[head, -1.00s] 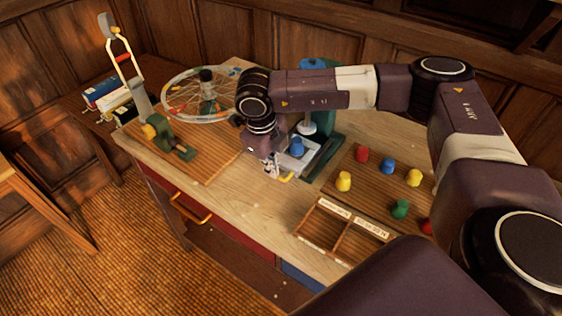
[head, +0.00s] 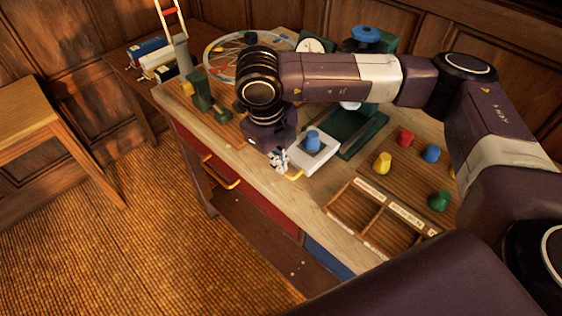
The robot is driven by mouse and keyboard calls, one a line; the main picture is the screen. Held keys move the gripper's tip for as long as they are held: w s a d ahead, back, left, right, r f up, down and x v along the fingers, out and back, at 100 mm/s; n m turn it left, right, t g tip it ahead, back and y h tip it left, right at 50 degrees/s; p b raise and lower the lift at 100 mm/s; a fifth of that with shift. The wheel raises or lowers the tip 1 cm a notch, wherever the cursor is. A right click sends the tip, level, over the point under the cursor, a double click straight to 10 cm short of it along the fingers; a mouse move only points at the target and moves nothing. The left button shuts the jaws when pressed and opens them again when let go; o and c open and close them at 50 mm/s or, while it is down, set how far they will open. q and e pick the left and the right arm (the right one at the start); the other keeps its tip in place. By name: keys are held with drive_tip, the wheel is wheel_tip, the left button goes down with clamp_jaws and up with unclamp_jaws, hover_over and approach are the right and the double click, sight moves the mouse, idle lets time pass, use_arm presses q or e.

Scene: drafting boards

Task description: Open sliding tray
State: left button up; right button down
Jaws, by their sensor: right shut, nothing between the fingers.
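The sliding tray (head: 324,157) is a pale grey-white plate with a blue peg (head: 313,140) standing on it. It sticks out toward the front from the dark green base (head: 365,131) of a press-like stand. A yellow handle (head: 295,176) is on its front edge. My right gripper (head: 281,165) is shut, with its fingertips beside the tray's front left corner, close to the handle. I cannot tell whether they touch it. My right arm hides part of the stand. My left gripper is not in view.
Yellow (head: 382,163), red (head: 406,137), blue (head: 432,153) and green (head: 438,200) pegs stand to the right. A wooden divided box (head: 378,216) lies in front of them. A red drawer (head: 250,193) with a yellow handle is below the tabletop. A spoked wheel stands behind.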

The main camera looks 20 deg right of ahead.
drive_tip(key=c, duration=2.7)
unclamp_jaws()
drive_tip(key=shift+s+f, duration=0.2)
drive_tip(key=shift+f, duration=0.05)
drive_tip(key=o, duration=0.6)
drive_tip(key=shift+w+d, duration=0.1)
drive_tip(key=shift+r, duration=0.15)
wheel_tip(320, 180, up, 12)
drive_tip(key=a, duration=0.2)
drive_tip(key=shift+s+f, duration=0.2)
drive_tip(key=shift+s, duration=0.1)
